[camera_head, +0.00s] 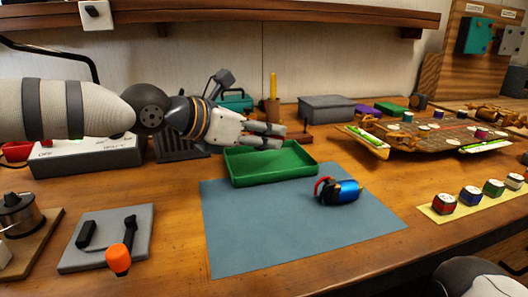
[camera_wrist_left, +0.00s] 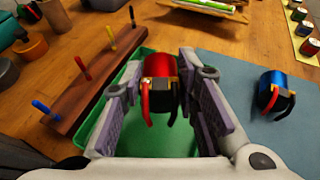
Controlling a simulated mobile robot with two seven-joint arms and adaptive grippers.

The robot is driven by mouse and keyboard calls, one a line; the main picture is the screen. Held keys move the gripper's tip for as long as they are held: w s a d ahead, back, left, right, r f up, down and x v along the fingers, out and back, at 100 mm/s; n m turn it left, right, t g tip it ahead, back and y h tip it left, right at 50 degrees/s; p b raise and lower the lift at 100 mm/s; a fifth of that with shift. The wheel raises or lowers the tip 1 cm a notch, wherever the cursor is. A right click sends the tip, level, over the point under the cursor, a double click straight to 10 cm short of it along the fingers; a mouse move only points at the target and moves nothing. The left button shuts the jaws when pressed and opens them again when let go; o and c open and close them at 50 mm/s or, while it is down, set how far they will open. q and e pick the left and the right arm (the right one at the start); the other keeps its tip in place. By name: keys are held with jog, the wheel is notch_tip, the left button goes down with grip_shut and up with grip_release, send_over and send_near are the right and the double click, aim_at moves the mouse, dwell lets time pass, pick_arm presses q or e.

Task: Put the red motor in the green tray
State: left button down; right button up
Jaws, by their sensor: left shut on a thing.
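My left gripper (camera_head: 277,135) is shut on the red motor (camera_wrist_left: 160,68), which shows between the two fingers in the left wrist view. The motor has a red and a black wire hanging from it. In the head view I cannot make the motor out behind the fingers. The gripper is above the back part of the green tray (camera_head: 262,170), which also shows below the motor in the left wrist view (camera_wrist_left: 150,142). No object shows on the tray's visible floor. My right gripper is not in view.
A blue motor (camera_head: 345,191) with wires lies on the blue-grey mat (camera_head: 275,230), right of the tray. A wooden rack (camera_wrist_left: 88,80) with coloured drivers stands by the tray. The car chassis (camera_head: 430,136) is at the right. The mat's front is clear.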

aim_at(264, 149)
pick_arm(q)
jog(key=shift+w+f, duration=0.45)
jog(key=shift+f, duration=1.45)
jog(key=shift+f, duration=0.1)
jog(key=shift+f, duration=0.1)
jog(key=c, duration=1.2)
grip_release()
